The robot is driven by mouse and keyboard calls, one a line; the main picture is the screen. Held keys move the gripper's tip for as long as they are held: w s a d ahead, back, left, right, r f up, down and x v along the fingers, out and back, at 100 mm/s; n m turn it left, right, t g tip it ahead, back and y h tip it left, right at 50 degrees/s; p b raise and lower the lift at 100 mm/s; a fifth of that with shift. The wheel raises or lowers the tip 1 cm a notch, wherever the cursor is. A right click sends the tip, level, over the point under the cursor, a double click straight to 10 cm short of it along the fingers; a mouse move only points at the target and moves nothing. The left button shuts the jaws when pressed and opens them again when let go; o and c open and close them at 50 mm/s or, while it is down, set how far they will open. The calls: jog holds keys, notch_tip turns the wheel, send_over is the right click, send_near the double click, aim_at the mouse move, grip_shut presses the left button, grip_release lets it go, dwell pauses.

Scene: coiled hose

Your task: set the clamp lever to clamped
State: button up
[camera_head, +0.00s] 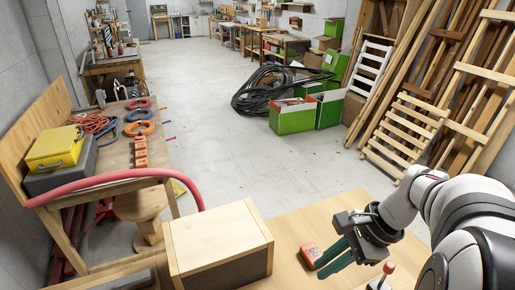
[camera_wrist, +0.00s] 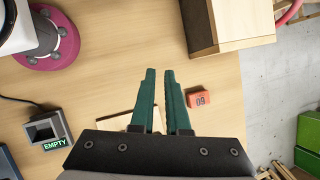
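A lever with a red knob (camera_head: 389,267) stands at the bottom edge of the head view, right of my gripper and partly cut off by the frame. It looks like the clamp lever, but its setting cannot be told. My gripper (camera_head: 322,269) is above the wooden table, left of the lever and apart from it. In the wrist view the two green fingers (camera_wrist: 159,71) are slightly apart with nothing held between them. The lever cannot be made out in the wrist view.
A red numbered block (camera_head: 311,254) lies beside the fingers; it also shows in the wrist view (camera_wrist: 198,98). A wooden box (camera_head: 218,238) stands left of it. A grey box with an EMPTY label (camera_wrist: 47,130) is at the wrist view's left. The tabletop (camera_head: 293,225) behind my gripper is clear.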

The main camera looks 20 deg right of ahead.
jog(key=s+d+m+t, duration=0.1)
jog(key=d+m, duration=0.1)
jog(key=d, duration=0.2)
jog(key=s+d+f+m+t, duration=0.1)
jog(key=s+d+m, duration=0.1)
jog(key=d, duration=0.3)
jog(key=s+d+f+m+t, duration=0.1)
jog(key=s+d+m, duration=0.1)
jog(key=d, duration=0.3)
jog(key=shift+d+f+m+h, duration=0.25)
jog(key=shift+m+h, duration=0.15)
jog(key=shift+m, duration=0.2)
grip_shut()
jog(key=s+d+f+m+t+h, duration=0.2)
jog(key=s+d+m, duration=0.4)
jog(key=s+d, duration=0.3)
jog(key=shift+s+d+f, duration=0.35)
jog(key=shift+s+f, duration=0.25)
jog(key=shift+s, duration=0.15)
send_near(385, 275)
jog(key=s+f, duration=0.2)
jog(key=w, duration=0.4)
jog(key=shift+w+f, duration=0.3)
jog(key=shift+f, duration=0.1)
